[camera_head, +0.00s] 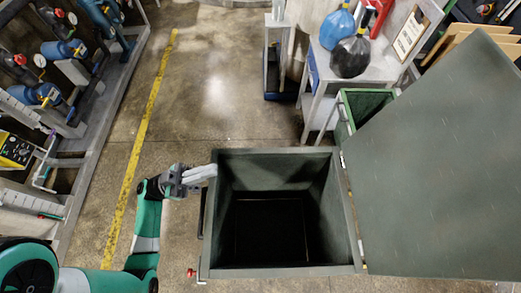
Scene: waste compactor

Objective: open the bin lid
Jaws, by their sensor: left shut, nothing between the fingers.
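The green bin (280,268) stands in the lower middle of the head view, with its mouth uncovered and a dark, empty-looking inside. Its lid (445,165) is swung open to the right, hinged along the bin's right rim. My left gripper (214,171) is shut and empty at the bin's upper left corner. Its fingertips are at the left rim; I cannot tell whether they touch it. My right gripper is not in view.
Pipes and gauges line the left wall. The floor (215,95) between is clear, with a yellow line (145,135).

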